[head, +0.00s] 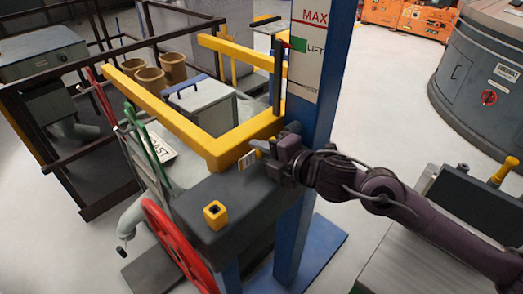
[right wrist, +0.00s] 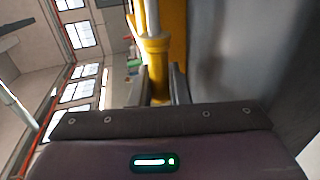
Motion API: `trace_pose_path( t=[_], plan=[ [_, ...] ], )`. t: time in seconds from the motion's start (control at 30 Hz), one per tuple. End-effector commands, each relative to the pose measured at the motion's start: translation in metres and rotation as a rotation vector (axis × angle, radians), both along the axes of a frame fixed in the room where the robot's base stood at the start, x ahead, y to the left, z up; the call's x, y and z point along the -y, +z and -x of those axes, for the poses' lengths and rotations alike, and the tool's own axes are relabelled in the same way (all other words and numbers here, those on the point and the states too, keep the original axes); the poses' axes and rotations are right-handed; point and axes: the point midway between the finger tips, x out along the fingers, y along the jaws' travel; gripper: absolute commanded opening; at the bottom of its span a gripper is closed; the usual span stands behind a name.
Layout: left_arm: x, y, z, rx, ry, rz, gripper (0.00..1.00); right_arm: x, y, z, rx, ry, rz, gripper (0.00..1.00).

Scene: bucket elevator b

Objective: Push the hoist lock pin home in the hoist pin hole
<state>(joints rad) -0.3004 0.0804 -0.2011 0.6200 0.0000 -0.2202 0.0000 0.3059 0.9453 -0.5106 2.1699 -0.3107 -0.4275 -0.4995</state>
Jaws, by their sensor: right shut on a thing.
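My right gripper (head: 269,153) is shut on the yellow hoist lock pin (head: 259,145), beside the blue post and the corner of the yellow frame. In the right wrist view the yellow pin (right wrist: 156,52) stands between the two dark fingers, with a collar above them. A small pale tag (head: 247,160) shows beside the pin. The hoist pin hole cannot be made out for certain, and I cannot tell how deep the pin sits. A yellow block (head: 215,216) with a dark opening stands on the grey beam, apart from the gripper. My left gripper is not in view.
The blue post (head: 318,120) rises close to the right gripper. The yellow frame (head: 170,120) spans behind it. A red wheel (head: 178,245) and green lever (head: 135,120) are at left. A grey console (head: 470,215) stands at right. Open floor lies behind the post.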

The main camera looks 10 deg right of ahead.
Motion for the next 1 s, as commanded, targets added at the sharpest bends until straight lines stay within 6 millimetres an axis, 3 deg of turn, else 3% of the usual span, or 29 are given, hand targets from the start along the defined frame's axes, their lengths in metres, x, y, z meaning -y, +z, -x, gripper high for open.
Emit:
trace_pose_path(
  t=[1.0],
  plan=[
    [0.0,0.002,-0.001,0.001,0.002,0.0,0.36,0.019,0.001,-0.013,0.002,-0.001,0.0,0.0]
  ],
)
